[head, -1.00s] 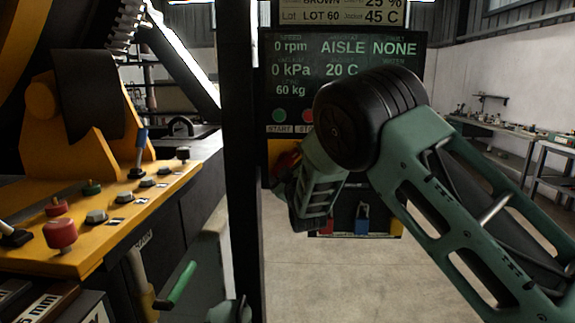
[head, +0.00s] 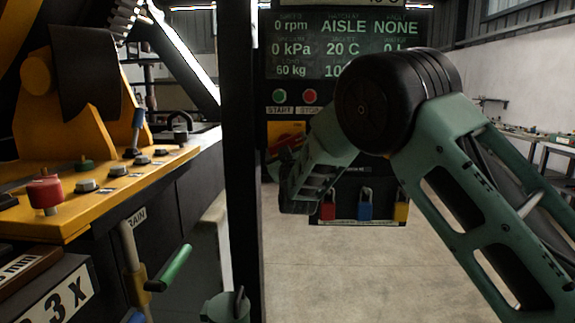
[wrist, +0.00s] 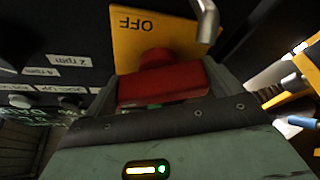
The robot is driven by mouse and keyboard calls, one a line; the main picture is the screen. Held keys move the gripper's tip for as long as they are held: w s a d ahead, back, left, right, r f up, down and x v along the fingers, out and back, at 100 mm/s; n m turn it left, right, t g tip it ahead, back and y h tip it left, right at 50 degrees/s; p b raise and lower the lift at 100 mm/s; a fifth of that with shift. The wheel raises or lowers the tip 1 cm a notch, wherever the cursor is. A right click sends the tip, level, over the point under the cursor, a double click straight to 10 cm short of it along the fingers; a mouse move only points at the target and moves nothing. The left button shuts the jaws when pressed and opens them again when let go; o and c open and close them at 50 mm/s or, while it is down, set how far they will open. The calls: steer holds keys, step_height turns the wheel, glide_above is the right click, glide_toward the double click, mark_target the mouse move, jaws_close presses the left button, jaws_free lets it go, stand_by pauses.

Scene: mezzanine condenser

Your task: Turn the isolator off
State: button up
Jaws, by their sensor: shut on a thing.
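The isolator is a red handle on a yellow plate (head: 287,129) on the dark control panel, below the START and STOP buttons. In the wrist view the red handle (wrist: 160,80) lies across the picture, and the yellow plate (wrist: 135,45) behind it reads OFF upside down. My gripper (wrist: 165,92) is shut on the red handle, with a finger at each end of it. In the head view my gripper (head: 283,162) is at the panel's left side, partly behind my wrist, and mostly hides the handle.
Red (head: 327,207), blue (head: 365,208) and yellow (head: 401,209) padlocks hang below the panel. A dark post (head: 241,160) stands just left of my gripper. A yellow console (head: 110,190) with knobs is at left. A metal hook (wrist: 207,20) is close to the plate. Open floor lies ahead.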

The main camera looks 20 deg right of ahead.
steer(key=m+h+b, duration=0.1)
steer(key=m+b, duration=0.1)
steer(key=f+m+h+b, duration=0.1)
steer(key=m+b, duration=0.2)
steer(key=shift+a+m+h+b, duration=0.2)
steer(key=shift+m+h+b, duration=0.1)
steer(key=shift+h+b, duration=0.1)
steer(key=m+h+b, duration=0.1)
steer(key=m, duration=0.1)
steer(key=m+h+b, duration=0.1)
steer(key=m+b, duration=0.1)
steer(key=shift+a+r+g, duration=0.1)
steer(key=shift+r+g, duration=0.1)
steer(key=shift+g, duration=0.2)
steer(key=m+h+b, duration=0.1)
steer(key=m, duration=0.1)
steer(key=m+g+h+b, duration=0.1)
steer(key=m, duration=0.2)
steer(key=shift+w+a+r+g+h, duration=0.1)
steer(key=shift+r+g+h, duration=0.05)
steer(key=shift+g+h, duration=0.15)
steer(key=shift+a+r+m+g+h+b, duration=0.1)
steer(key=shift+m+g+h+b, duration=0.3)
steer(key=shift+m, duration=0.95)
steer(key=shift+r+m+g+h+b, duration=0.1)
steer(key=shift+m+g+h+b, duration=0.3)
steer(key=shift+m, duration=0.95)
steer(key=shift+m+g, duration=0.3)
steer(key=o, duration=0.7)
